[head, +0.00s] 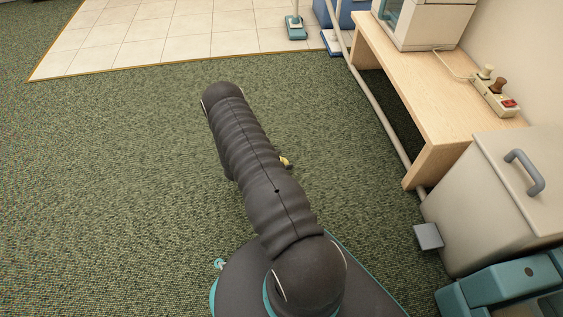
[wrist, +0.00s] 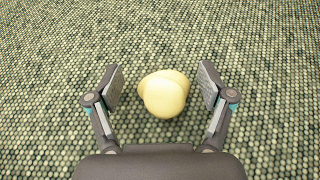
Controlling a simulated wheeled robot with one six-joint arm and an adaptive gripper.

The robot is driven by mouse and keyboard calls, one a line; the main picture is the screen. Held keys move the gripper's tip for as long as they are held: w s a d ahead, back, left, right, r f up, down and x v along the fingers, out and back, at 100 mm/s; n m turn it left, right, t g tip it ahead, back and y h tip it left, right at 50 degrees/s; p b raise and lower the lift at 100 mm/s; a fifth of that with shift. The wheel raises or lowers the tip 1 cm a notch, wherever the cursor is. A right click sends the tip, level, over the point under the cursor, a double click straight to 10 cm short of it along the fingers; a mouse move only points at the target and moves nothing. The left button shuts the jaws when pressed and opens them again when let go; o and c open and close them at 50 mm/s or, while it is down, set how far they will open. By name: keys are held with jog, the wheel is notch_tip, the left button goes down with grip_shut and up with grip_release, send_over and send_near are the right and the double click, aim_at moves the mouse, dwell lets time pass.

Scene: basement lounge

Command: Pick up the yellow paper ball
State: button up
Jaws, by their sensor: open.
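The yellow paper ball (wrist: 164,94) lies on the green carpet in the wrist view, a rounded, lumpy pale yellow shape. My gripper (wrist: 161,84) is open, with one finger on each side of the ball and a visible gap on both sides. The ball looks roughly centred between the fingers. In the head view only a small yellow part of the ball (head: 285,162) shows at the right edge of my arm. My arm covers the rest of it, and my gripper is hidden there.
A wooden bench (head: 440,95) with a power strip (head: 493,95) stands at the right. A beige bin (head: 490,200) with a handle and a teal case (head: 505,290) stand in front of it. Pale tiles (head: 150,35) lie beyond the carpet. The carpet at the left (head: 110,170) is clear.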

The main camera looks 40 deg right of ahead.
jog(key=shift+x, duration=1.05)
jog(key=c, duration=0.7)
jog(key=shift+c, duration=0.3)
